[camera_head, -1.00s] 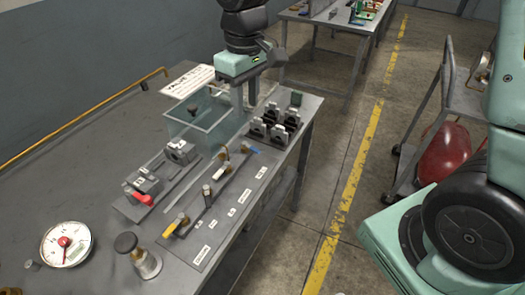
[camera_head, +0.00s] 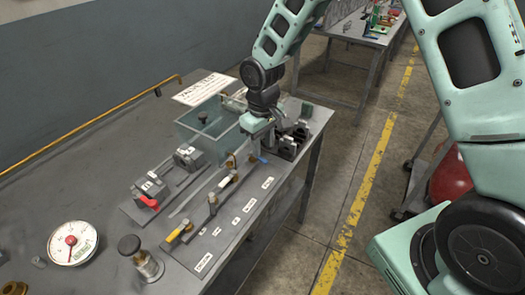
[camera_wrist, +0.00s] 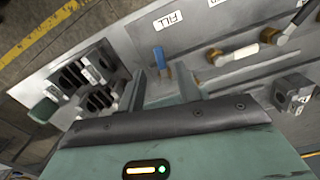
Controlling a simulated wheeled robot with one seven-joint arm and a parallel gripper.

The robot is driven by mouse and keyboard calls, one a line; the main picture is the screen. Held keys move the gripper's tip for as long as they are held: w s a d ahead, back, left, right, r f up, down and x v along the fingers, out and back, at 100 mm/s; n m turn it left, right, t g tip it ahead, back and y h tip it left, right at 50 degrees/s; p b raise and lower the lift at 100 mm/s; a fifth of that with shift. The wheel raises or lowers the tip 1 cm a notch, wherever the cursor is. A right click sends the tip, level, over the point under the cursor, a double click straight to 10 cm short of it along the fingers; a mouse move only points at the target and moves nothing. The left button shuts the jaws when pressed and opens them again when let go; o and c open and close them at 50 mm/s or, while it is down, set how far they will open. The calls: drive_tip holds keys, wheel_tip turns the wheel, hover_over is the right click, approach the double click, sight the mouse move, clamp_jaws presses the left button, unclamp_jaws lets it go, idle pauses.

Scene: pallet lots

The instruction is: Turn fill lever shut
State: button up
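The blue fill lever (camera_wrist: 159,60) stands beside the FILL label (camera_wrist: 168,20) in the wrist view. Its blue end also shows in the head view (camera_head: 260,158), at the far end of the row of levers. My gripper (camera_wrist: 163,86) is open and empty, with its two fingers apart. The blue handle shows beyond the gap between the fingertips, and I cannot tell if they touch it. In the head view my gripper (camera_head: 255,144) is low over the far end of the lever panel (camera_head: 222,222). The lever's base is mostly hidden there.
A white-handled lever (camera_head: 226,186) and a yellow one (camera_head: 177,234) follow toward the near end. A clear tank (camera_head: 200,130) stands left of my gripper, black clip-like blocks (camera_head: 292,144) on its right. A gauge (camera_head: 72,243) and red-handled valve (camera_head: 149,201) are at left.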

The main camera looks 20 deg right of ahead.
sight(262, 159)
drive_tip(key=shift+f, duration=1.95)
clamp_jaws()
